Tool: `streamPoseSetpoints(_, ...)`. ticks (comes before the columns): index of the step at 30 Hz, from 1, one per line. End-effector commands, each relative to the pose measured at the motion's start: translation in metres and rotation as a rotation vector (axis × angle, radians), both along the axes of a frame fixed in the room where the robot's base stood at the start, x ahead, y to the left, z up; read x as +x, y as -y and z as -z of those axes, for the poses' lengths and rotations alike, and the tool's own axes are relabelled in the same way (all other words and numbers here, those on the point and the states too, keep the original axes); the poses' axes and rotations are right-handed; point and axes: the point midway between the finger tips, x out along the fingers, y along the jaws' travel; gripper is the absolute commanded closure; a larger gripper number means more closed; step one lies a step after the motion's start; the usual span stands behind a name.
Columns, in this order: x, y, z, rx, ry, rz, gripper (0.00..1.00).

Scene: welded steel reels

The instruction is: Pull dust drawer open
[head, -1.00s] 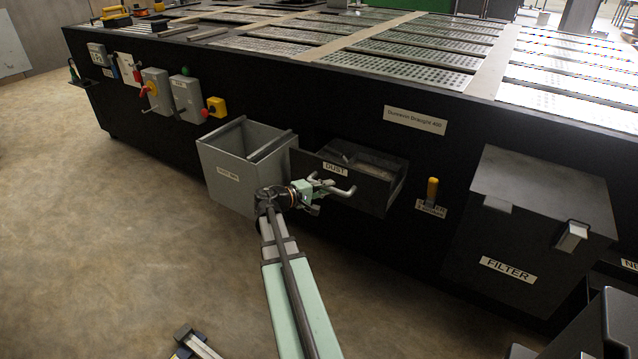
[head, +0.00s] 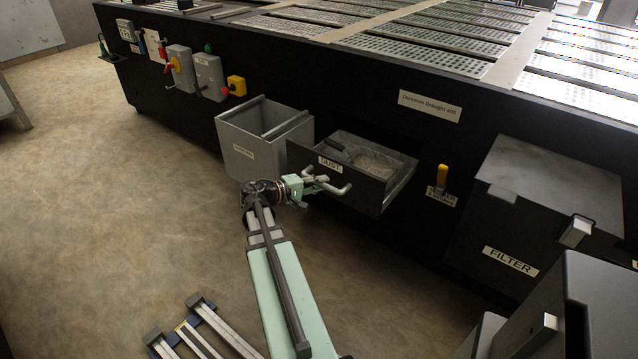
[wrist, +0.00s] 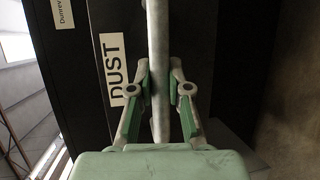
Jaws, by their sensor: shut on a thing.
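The dust drawer (head: 368,187) is a black drawer with a white DUST label in the front of the long black table. It stands partly out, and grey dust and a dark object show inside it. Its grey bar handle (head: 338,188) sticks out from the front. My gripper (head: 309,186) is at the left part of the handle. In the wrist view my gripper (wrist: 159,88) has its green-padded fingers on both sides of the handle bar (wrist: 158,45), shut on it. The DUST label (wrist: 116,70) is just left of the fingers there.
A grey open bin (head: 262,145) hangs left of the drawer. A yellow-handled switch (head: 442,177) and a black FILTER box (head: 530,225) are to the right. Metal rails (head: 200,330) lie low in front. The floor (head: 120,230) at left is clear.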

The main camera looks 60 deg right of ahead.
Motion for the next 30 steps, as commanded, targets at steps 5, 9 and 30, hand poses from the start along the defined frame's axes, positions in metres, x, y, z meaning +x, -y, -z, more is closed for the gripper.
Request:
streamPoseSetpoints(5, 0.0, 0.0, 0.0, 0.001, 0.0, 0.001, 0.57)
streamPoseSetpoints(9, 0.0, 0.0, 0.0, 0.001, 0.001, 0.0, 0.57)
streamPoseSetpoints(30, 0.046, -0.074, -0.017, 0.0, 0.001, -0.003, 0.57)
